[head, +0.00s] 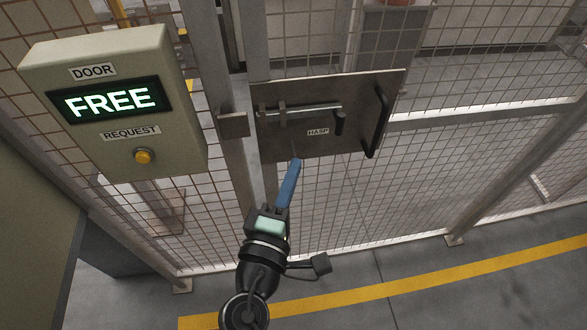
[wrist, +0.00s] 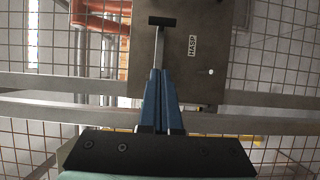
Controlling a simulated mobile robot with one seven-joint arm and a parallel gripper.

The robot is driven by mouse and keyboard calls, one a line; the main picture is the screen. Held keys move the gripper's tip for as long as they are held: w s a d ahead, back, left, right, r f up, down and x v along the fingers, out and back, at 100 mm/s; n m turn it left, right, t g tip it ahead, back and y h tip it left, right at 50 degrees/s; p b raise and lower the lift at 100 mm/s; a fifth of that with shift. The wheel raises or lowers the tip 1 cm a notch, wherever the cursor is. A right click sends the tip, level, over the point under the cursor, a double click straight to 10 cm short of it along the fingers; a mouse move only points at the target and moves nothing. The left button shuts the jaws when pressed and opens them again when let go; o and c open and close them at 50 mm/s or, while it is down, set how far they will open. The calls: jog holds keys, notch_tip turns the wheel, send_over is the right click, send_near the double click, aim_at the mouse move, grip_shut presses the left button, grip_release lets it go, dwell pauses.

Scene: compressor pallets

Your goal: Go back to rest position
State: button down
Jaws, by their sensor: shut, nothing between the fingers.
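My gripper (head: 297,161) is shut and empty, its blue fingers pointing up at the lower edge of the metal hasp plate (head: 370,92) in the head view. In the wrist view the closed fingers (wrist: 157,72) lie in front of the plate (wrist: 220,80), which appears turned on its side. The bolt rod (head: 305,111) runs across the plate and ends in a black handle (head: 340,123). The same handle (wrist: 162,21) shows beyond the fingertips in the wrist view. The fingers hide part of the rod there. I cannot tell the gap between fingertips and plate.
A door request box (head: 185,120) with a lit FREE display (head: 112,98) and yellow button (head: 144,156) hangs on the left. A black pull handle (head: 378,122) is on the plate's right. Mesh fence and posts stand close ahead. Floor with a yellow line (head: 450,278) is clear at lower right.

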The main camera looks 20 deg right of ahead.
jog(key=shift+a, duration=0.1)
jog(key=w+a+r+m+t+y, duration=0.1)
jog(key=w+a+r+m+t, duration=0.15)
jog(key=r, duration=0.55)
jog(key=w+a+r+m+t+y, duration=0.1)
jog(key=w+a+r+m, duration=0.15)
jog(key=r, duration=0.45)
jog(key=w+a+r+m+t+y, duration=0.1)
jog(key=w+r+m+t, duration=0.15)
jog(key=r, duration=0.55)
jog(key=s+a+r+t+y, duration=0.2)
jog(key=s+a+r+y, duration=0.1)
jog(key=r, duration=0.5)
jog(key=s+a+r+m+t+y, duration=0.1)
jog(key=s+a+r+t+y, duration=0.1)
jog(key=r, duration=0.6)
jog(key=s+a+r+m+t+y, duration=0.1)
jog(key=s+a+r+t+y, duration=0.2)
jog(key=s+r, duration=0.3)
notch_tip(320, 180, up, 2)
jog(key=shift+s+a+r+t+y, duration=0.15)
jog(key=shift+s+a+t+y, duration=0.2)
jog(key=shift+t+y, duration=0.05)
